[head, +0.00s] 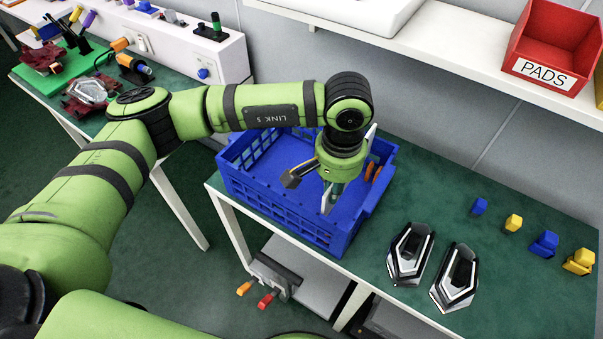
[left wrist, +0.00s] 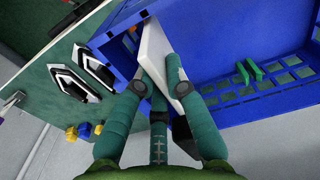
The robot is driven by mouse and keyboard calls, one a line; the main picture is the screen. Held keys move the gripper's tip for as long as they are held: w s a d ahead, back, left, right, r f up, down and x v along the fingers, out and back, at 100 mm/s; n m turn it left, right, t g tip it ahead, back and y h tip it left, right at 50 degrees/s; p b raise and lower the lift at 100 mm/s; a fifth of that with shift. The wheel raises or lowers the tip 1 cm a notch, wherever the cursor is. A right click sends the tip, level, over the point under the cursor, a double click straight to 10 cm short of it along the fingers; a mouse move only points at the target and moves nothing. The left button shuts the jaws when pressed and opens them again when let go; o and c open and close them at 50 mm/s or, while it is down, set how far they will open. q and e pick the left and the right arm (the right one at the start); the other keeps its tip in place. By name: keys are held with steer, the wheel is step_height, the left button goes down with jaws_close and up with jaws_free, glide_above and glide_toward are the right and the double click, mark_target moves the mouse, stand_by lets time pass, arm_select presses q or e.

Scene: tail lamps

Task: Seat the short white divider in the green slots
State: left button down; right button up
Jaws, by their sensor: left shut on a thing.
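My left gripper (head: 333,185) hangs over the blue crate (head: 290,222), fingers pointing down into it. It is shut on a flat white divider (head: 328,203), largely hidden by the gripper and arm in the head view. In the left wrist view the divider (left wrist: 155,48) stands on edge between the fingers (left wrist: 150,95), beside a crate wall. A pair of green slot tabs (left wrist: 249,72) shows on the crate in the left wrist view, apart from the divider. Orange tabs (head: 373,172) show inside the crate at the right. My right gripper is not in view.
Two tail lamps (head: 410,253) (head: 457,276) stand on the green table (head: 520,300) right of the crate. Small blue and yellow blocks (head: 513,222) lie farther right. A shelf with a red PADS bin (head: 553,45) overhangs behind. A side bench (head: 180,45) is at the left.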

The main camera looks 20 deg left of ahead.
arm_select(q)
steer(key=w+a+b, duration=0.4)
steer(key=a+b, duration=0.1)
steer(key=a, duration=0.7)
stand_by(1.1)
steer(key=shift+d, duration=0.1)
stand_by(0.4)
steer(key=shift+b, duration=0.55)
steer(key=shift+s, duration=0.1)
steer(key=shift+b, duration=0.35)
steer(key=shift+f, duration=0.15)
steer(key=shift+f+b, duration=1.35)
steer(key=shift+b, duration=0.05)
